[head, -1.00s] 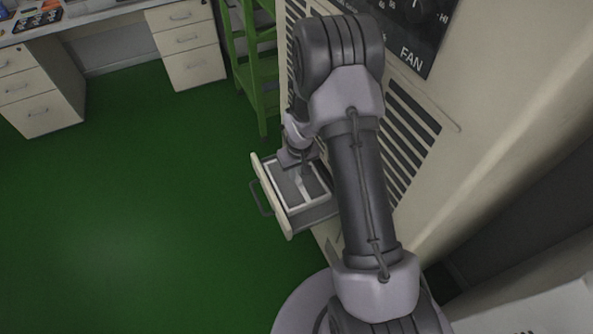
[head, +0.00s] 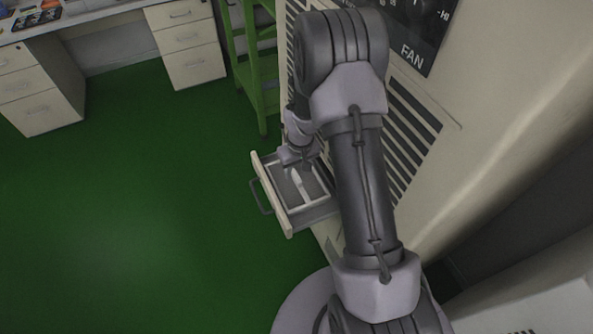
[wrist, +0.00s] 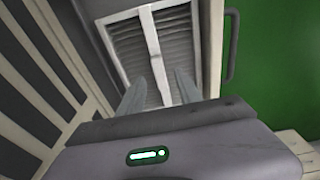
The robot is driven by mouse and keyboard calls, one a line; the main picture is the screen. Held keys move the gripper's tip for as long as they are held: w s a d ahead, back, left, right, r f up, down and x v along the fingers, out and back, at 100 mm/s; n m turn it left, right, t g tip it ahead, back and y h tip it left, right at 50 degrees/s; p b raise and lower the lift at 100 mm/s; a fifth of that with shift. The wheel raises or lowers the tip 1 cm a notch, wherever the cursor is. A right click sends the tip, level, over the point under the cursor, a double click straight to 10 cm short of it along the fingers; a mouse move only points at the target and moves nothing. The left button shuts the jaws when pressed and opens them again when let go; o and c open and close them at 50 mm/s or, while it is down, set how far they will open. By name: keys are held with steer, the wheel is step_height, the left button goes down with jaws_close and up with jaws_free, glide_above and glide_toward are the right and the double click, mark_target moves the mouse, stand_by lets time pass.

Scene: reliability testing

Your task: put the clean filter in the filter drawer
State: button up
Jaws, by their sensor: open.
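The filter drawer (head: 263,190) is pulled out from the beige machine, low on its front. A white-framed filter (head: 311,204) with a central bar lies inside it. In the head view my gripper (head: 298,174) is over the drawer, partly hidden by my arm.
The beige machine (head: 450,150) with vents and a FAN panel (head: 412,52) stands right beside the arm. A green ladder (head: 250,70) stands behind the drawer. Desks with drawers (head: 185,45) are at the back left. The green floor (head: 120,200) is clear on the left.

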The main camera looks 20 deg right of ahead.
step_height(320, 180, up, 15)
steer(key=s+p, duration=0.2)
steer(key=p, duration=0.3)
steer(key=shift+r+p, duration=0.15)
steer(key=shift+p, duration=0.15)
steer(key=s+a+r+m+t, duration=0.1)
steer(key=s+a+r, duration=0.4)
steer(key=r, duration=0.5)
steer(key=s+a+r+m+t, duration=0.2)
steer(key=s+a+r, duration=0.3)
steer(key=r, duration=0.6)
steer(key=s+a+r+m+t+y, duration=0.1)
steer(key=s+a+r+y, duration=0.2)
steer(key=s, duration=0.9)
step_height(320, 180, down, 9)
steer(key=a+h+b, duration=0.1)
steer(key=b, duration=0.8)
steer(key=shift+a+b, duration=0.3)
steer(key=shift+s, duration=0.1)
steer(key=shift+c, duration=0.2)
